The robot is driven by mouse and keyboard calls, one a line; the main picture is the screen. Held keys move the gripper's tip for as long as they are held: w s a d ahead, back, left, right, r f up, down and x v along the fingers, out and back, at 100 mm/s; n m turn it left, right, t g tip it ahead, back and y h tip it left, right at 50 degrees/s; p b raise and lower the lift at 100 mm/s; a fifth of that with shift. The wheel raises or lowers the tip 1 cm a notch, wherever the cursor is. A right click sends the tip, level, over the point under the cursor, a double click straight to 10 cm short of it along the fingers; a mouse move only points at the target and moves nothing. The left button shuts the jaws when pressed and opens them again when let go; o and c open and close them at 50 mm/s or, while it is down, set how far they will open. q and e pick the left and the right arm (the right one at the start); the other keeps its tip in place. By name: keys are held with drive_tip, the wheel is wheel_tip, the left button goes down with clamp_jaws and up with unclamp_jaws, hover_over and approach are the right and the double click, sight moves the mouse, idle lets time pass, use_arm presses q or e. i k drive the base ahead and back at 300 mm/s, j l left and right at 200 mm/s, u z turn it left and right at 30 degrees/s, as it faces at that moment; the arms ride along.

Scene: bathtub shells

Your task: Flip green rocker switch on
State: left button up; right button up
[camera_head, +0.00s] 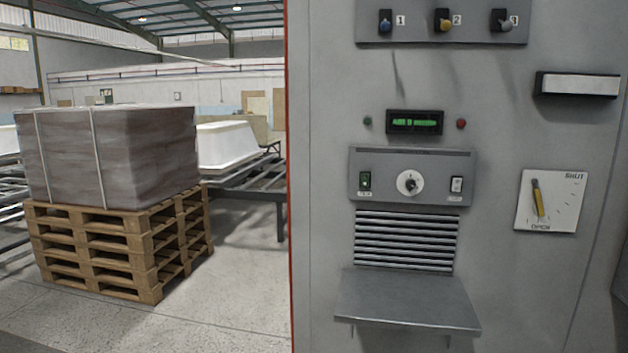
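The green rocker switch (365,181) is at the left end of a grey control panel (384,200) on the front of a large grey cabinet. It is small, with a green face in a dark frame. Whether it is tipped up or down is too small to tell. A round white knob (409,183) sits in the panel's middle, and a white rocker switch (456,185) is at its right end. Neither of my grippers shows in the head view.
A grey shelf (407,300) juts out below the vent slats (406,240). Above the panel is a green-lit display (414,122). At right are a valve dial (551,201) and a pale handle (580,85). A wrapped load on pallets (95,245) stands left.

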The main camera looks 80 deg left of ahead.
sight(364, 178)
drive_tip(key=u, duration=2.3)
drive_tip(key=k+u, duration=0.1)
drive_tip(key=k, duration=0.2)
